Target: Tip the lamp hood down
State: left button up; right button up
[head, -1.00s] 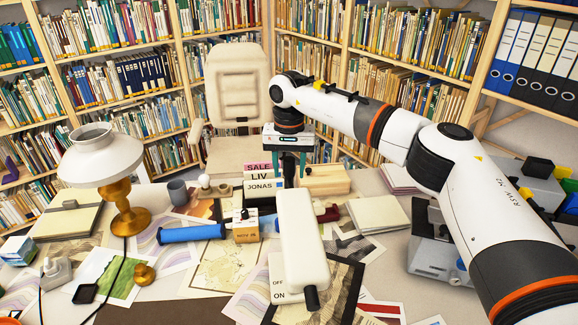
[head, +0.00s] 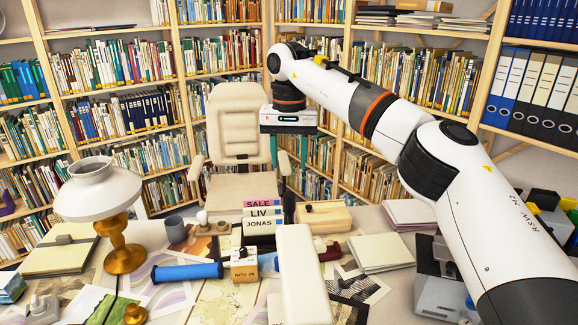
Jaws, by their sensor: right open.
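A lamp with a white hood (head: 98,192) and a brass base (head: 123,255) stands upright at the left of the desk. A long white hood-like piece (head: 302,275) lies in the front middle, its near end cut off by the picture's lower edge; I cannot tell which of the two is the task's lamp hood. My right gripper (head: 288,170) points down over the back of the desk, in front of the chair. Its teal fingers are apart with nothing gripped. It is well away from both hoods. My left gripper is not in view.
Books marked SALE, LIV and JONAS (head: 262,214) stand below my right gripper, beside a wooden box (head: 323,216). A blue roll (head: 187,272) and a small date block (head: 243,264) lie left of the white piece. A chair (head: 238,130) and bookshelves stand behind.

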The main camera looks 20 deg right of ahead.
aim_at(306, 301)
jog(key=k, duration=1.5)
